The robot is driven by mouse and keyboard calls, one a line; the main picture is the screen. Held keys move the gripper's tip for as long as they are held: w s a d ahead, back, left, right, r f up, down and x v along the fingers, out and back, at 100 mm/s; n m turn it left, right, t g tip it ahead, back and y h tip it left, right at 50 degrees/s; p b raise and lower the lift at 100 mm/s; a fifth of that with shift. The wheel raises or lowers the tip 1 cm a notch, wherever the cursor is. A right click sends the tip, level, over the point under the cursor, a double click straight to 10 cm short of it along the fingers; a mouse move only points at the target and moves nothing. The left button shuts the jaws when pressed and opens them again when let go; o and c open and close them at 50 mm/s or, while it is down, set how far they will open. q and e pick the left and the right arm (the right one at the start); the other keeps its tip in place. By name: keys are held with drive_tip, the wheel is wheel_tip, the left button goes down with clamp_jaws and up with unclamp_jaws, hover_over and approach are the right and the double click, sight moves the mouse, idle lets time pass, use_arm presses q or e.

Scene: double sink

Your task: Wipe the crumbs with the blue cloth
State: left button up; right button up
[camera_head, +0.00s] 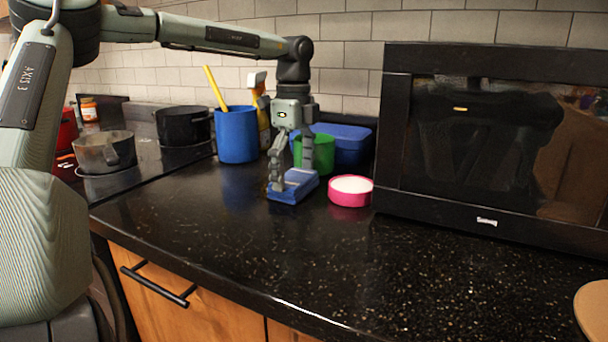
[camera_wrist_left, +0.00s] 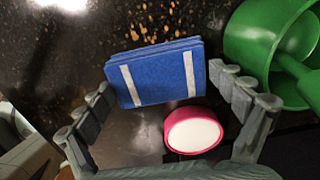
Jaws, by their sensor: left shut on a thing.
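The blue cloth (camera_head: 292,188) is a folded blue block with pale stripes, low at the dark counter. My left gripper (camera_head: 291,176) points down and is shut on it. In the left wrist view the cloth (camera_wrist_left: 158,74) sits between the fingertips (camera_wrist_left: 163,95), and its striped face shows. Brown specks that look like crumbs (camera_wrist_left: 152,22) lie on the dark surface beyond the cloth in that view. In the head view I cannot tell crumbs from the counter's own speckle. Whether the cloth touches the counter is unclear. My right gripper is not in view.
A pink round dish with white contents (camera_head: 350,190) stands close right of the cloth. Behind are a green cup (camera_head: 321,153), a blue container (camera_head: 350,143), a blue mug (camera_head: 237,135) and a spray bottle (camera_head: 262,120). A black microwave (camera_head: 490,220) stands right. The front counter is open.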

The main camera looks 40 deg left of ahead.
sight(260, 184)
use_arm(q)
drive_tip(key=shift+s+a+f+p, duration=0.15)
drive_tip(key=shift+s+a, duration=0.3)
drive_tip(key=shift+a, duration=0.95)
drive_tip(key=shift+s+a+r+p, duration=0.15)
drive_tip(key=shift+s+a, duration=0.35)
drive_tip(key=shift+a, duration=0.95)
drive_tip(key=shift+s+a+f+p, duration=0.2)
drive_tip(key=shift+s+a, duration=0.25)
drive_tip(key=shift+a, duration=0.95)
drive_tip(key=shift+r, duration=0.1)
drive_tip(key=shift+d, duration=0.1)
